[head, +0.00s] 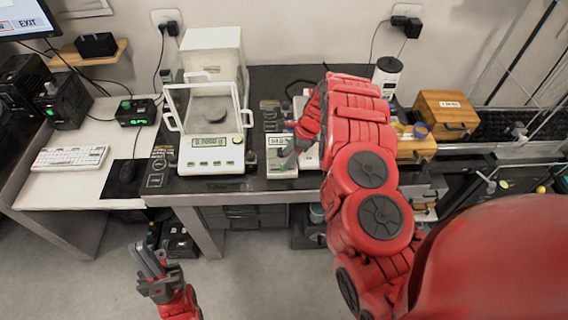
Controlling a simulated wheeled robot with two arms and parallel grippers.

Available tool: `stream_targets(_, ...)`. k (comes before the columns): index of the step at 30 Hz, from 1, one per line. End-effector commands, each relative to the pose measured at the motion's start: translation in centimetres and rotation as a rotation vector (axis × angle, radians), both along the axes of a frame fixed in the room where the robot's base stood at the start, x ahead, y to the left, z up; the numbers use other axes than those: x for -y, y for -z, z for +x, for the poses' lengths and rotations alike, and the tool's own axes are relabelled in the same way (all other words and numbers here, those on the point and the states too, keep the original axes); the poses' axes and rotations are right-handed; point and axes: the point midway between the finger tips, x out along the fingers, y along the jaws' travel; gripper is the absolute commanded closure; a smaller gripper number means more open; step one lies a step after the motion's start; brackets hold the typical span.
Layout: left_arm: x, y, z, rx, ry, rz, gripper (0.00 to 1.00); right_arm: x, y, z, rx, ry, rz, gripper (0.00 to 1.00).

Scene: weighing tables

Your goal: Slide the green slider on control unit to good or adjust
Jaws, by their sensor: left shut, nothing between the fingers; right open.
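A small light-grey unit with a display (274,158) stands on the dark table, to the right of the glass-fronted balance (208,163). I take it to be the control unit, but cannot be sure. A small green spot shows low on its front; whether it is the slider is too small to tell.
Wooden boxes (446,108) stand right of my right arm.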

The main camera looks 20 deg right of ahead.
Motion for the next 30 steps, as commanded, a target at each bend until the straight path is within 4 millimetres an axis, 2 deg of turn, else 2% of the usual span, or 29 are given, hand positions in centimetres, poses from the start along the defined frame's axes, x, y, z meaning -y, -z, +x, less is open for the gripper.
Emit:
stream_targets(7, 0.0, -0.9, 0.0, 0.0, 0.0, 0.0, 1.0, -1.0, 2.6, 0.2, -0.002, 0.001, -0.002, 0.45)
stream_targets(21, 0.0, -1.0, 0.0, 0.0, 0.0, 0.0, 1.0, -1.4, 3.3, 0.4, 0.0, -0.001, 0.001, 0.47)
stream_targets(30, 0.0, -1.0, 0.0, 0.0, 0.0, 0.0, 1.0, -1.4, 3.3, 0.4, 0.001, -0.001, 0.001, 1.0)
